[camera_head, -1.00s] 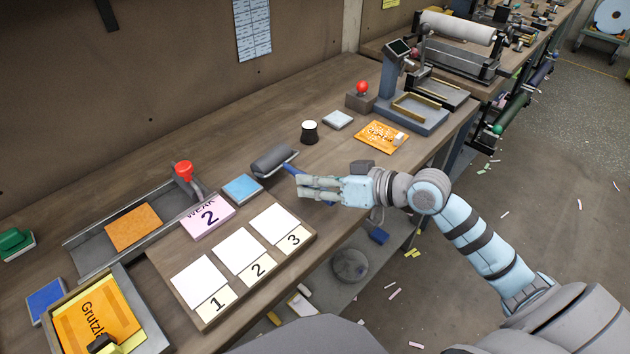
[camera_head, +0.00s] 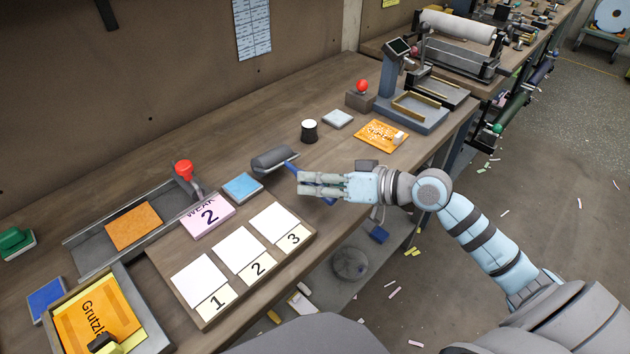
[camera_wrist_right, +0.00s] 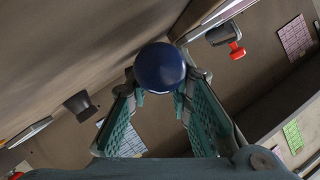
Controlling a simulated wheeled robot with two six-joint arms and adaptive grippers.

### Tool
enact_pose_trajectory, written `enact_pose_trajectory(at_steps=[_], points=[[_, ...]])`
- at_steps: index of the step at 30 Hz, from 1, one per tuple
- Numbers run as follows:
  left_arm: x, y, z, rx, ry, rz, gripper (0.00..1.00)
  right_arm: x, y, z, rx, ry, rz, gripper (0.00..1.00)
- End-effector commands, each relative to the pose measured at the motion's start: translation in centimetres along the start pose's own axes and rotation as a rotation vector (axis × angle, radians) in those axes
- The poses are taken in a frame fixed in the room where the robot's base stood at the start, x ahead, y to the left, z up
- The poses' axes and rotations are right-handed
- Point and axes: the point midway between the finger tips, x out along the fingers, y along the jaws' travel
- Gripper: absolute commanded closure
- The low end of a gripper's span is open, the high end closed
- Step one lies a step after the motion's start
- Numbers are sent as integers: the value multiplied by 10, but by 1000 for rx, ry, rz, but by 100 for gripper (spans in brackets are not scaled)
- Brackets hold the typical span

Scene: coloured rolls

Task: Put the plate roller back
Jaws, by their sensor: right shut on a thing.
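The plate roller has a dark grey cylinder (camera_head: 274,157) and a blue handle (camera_head: 293,167). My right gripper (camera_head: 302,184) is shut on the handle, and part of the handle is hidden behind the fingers. In the right wrist view the round dark blue end of the handle (camera_wrist_right: 160,68) sits between the two green finger pads of my right gripper (camera_wrist_right: 165,100). The roller's cylinder is over the bench near the blue square pad; whether it touches the bench I cannot tell. My left gripper is not in view.
A blue pad (camera_head: 242,187) and a pink "WEAK 2" block (camera_head: 208,216) are left of the roller. A numbered board (camera_head: 202,318) lies in front. A black cup with a white top (camera_head: 309,131) and an orange packet (camera_head: 382,135) stand behind. Bench between them is clear.

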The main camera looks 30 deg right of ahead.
Motion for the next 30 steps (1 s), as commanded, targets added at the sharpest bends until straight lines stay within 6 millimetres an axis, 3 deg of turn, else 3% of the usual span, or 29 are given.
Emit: enact_pose_trajectory(at_steps=[30], points=[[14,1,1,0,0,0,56,6,9,14,-1,-1,1,100]])
